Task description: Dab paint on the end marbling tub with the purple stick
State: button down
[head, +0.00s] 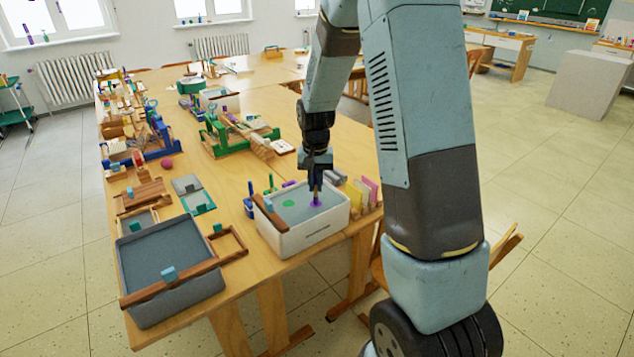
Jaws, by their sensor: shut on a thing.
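A white marbling tub (297,240) with grey liquid stands at the right front edge of the long table. A green dab (288,203) and a purple dab (316,204) show on its liquid. My gripper (315,185) points down over the right part of this tub, shut on a thin stick. The stick is mostly hidden by the fingers, and its low end is at the purple dab; I cannot tell if it touches the liquid. A grey marbling tub (150,312) stands at the table's near left corner, its liquid plain.
A wooden bar (270,213) lies across the white tub's left side. Another wooden bar (170,284) with a blue block crosses the grey tub. A green press (230,138) is farther back.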

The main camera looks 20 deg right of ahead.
jog(key=shift+r, duration=5.05)
